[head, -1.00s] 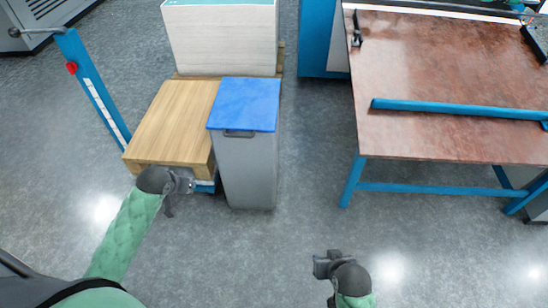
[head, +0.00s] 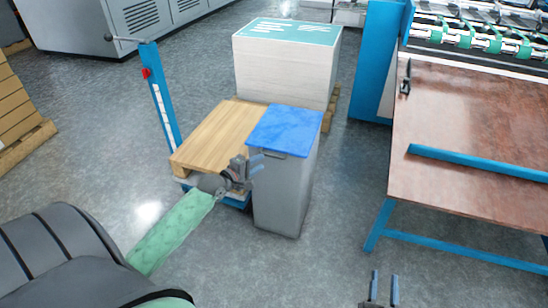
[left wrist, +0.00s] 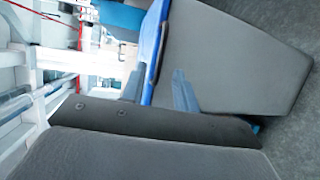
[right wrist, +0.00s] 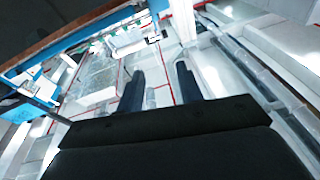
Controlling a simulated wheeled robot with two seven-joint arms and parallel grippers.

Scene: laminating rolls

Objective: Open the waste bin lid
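The grey waste bin (head: 283,195) stands on the floor with its blue lid (head: 286,124) lying flat on top, shut. A dark handle (head: 276,154) is at the lid's front edge. My left gripper (head: 258,163) is open at the bin's upper left front, close to the handle. In the left wrist view the blue lid edge (left wrist: 152,45) and grey bin wall (left wrist: 235,55) lie just beyond the parted fingers (left wrist: 158,88). I cannot tell whether they touch the bin. My right gripper (head: 384,286) is open and empty, low at the front; its fingers also show apart in its wrist view (right wrist: 160,85).
A white paper stack (head: 285,75) on a pallet is behind. A brown table (head: 460,125) with blue legs is at the right. Floor between bin and table is clear.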

